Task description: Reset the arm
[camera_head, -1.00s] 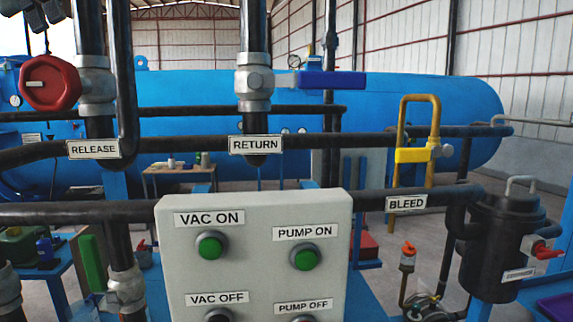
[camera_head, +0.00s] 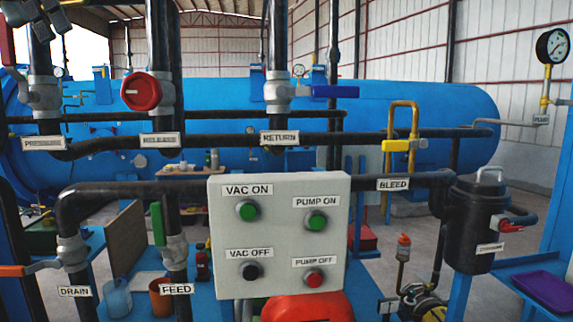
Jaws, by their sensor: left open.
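My left gripper (camera_head: 42,13) shows only in part at the top left corner, its dark fingers cut off by the picture's edge. It is open, and I see nothing between its fingers. It appears in front of the upper left pipework, near the pipe above the PRESSURE label (camera_head: 44,143). My right gripper is not in view.
A grey control box (camera_head: 280,235) with VAC and PUMP buttons stands centre front. Pipes with a red RELEASE valve (camera_head: 141,91), a blue RETURN handle (camera_head: 335,91) and a yellow BLEED handle (camera_head: 396,146) surround it. A black canister (camera_head: 475,225) stands right; the blue autoclave (camera_head: 230,110) lies behind.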

